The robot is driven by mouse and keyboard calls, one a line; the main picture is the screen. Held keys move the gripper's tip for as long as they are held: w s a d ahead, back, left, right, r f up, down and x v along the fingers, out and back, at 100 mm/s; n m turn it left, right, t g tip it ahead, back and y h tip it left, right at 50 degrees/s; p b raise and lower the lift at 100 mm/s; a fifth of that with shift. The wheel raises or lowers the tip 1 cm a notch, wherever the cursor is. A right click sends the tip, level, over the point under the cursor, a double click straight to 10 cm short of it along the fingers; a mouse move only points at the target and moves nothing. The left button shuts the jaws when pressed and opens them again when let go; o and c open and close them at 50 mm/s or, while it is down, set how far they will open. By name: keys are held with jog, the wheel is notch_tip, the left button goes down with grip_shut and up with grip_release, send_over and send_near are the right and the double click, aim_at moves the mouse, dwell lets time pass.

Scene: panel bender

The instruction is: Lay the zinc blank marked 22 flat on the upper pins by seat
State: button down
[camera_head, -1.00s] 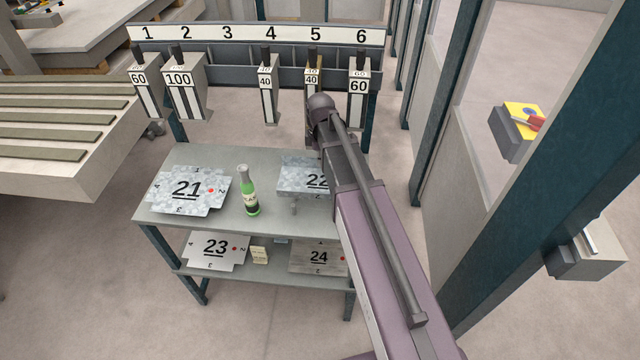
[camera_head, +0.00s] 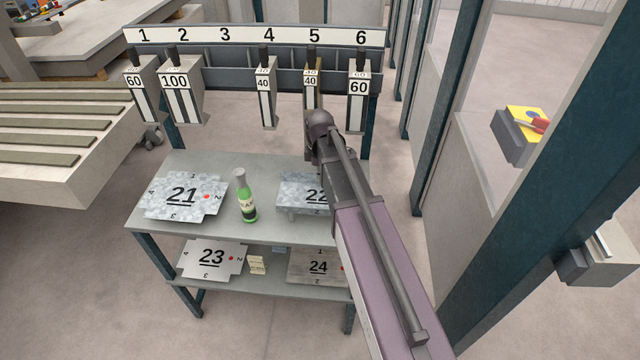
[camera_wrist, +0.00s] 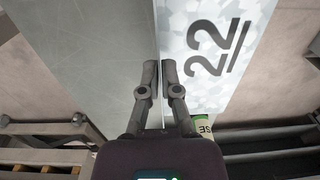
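The zinc blank marked 22 (camera_head: 296,185) shows at the right of the table's upper level, number facing up, its right part hidden behind my arm. In the wrist view the blank (camera_wrist: 188,98) runs along the right of my gripper (camera_wrist: 160,70). The two fingertips are close together on its edge, one on each side, and look closed on it. In the head view my arm hides the gripper. The blank looks slightly above the table top, but the gap is hard to judge. I cannot make out the upper pins or the seat.
Blank 21 (camera_head: 181,195) lies at the left of the table (camera_head: 240,165), with a green bottle (camera_head: 247,198) between it and blank 22. Blanks 23 (camera_head: 212,258) and 24 (camera_head: 315,266) lie on the lower shelf. A numbered tool rack (camera_head: 255,37) stands behind; posts rise at right.

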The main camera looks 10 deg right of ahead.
aim_at(319, 184)
jog(key=shift+f+b, duration=1.8)
jog(key=shift+f, duration=0.1)
jog(key=shift+f+b, duration=0.4)
jog(key=c, duration=0.8)
grip_release()
jog(key=shift+r, duration=0.1)
jog(key=shift+r, duration=0.15)
notch_tip(319, 184, up, 12)
jog(key=p, duration=1.2)
jog(key=shift+w+r+p, duration=0.15)
jog(key=shift+r+p, duration=0.05)
jog(key=shift+p, duration=0.2)
jog(key=s+m, duration=1.4)
jog(key=s, duration=0.2)
jog(key=shift+d, duration=0.2)
